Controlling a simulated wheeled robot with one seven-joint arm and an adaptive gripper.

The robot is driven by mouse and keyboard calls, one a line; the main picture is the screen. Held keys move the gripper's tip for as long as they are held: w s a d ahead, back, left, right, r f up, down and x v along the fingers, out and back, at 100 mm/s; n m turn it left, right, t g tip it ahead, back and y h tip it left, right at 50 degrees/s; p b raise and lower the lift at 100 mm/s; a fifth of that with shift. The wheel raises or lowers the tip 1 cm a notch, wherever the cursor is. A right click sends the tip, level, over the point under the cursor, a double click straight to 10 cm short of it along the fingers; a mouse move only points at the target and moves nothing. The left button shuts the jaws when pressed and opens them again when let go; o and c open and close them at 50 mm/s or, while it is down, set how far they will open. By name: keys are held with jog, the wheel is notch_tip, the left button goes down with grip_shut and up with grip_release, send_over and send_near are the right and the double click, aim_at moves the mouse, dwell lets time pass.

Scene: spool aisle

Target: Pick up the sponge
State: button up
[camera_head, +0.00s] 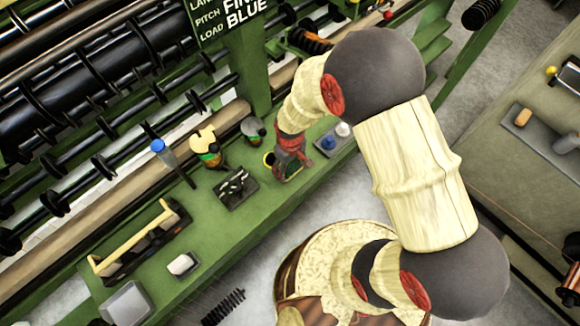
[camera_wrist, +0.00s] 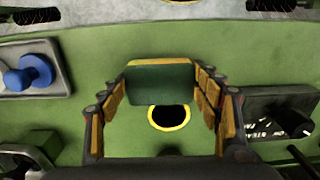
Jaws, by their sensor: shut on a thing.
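The sponge (camera_wrist: 160,84) is a green block with a yellow edge in the wrist view. It sits between the two jaws of my gripper (camera_wrist: 163,100), which is shut on it. The sponge partly covers a black-centred yellow ring (camera_wrist: 169,117) on the green bench behind it. In the head view my gripper (camera_head: 290,165) is low over the green bench, just right of the yellow ring (camera_head: 268,159). There the sponge is hard to make out against the bench. I cannot tell whether it touches the bench.
A grey tray with a blue piece (camera_head: 328,142) stands right of my gripper. A dark tray of small parts (camera_head: 236,188) and a yellow-green pot (camera_head: 206,150) stand to its left. A wooden-handled toolbox (camera_head: 140,240) is farther left. Dark rollers (camera_head: 100,80) line the back.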

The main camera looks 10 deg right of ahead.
aim_at(291, 169)
jog(key=shift+r, duration=0.5)
notch_tip(291, 169, up, 3)
jog(key=shift+s+d+f+p, duration=0.15)
jog(key=shift+f+p, duration=0.05)
jog(key=shift+p, duration=0.4)
jog(key=s+d+r+p, duration=0.3)
jog(key=s+d+r, duration=0.4)
jog(key=s+r, duration=0.2)
jog(key=shift+s+d, duration=0.3)
jog(key=shift+s, duration=0.85)
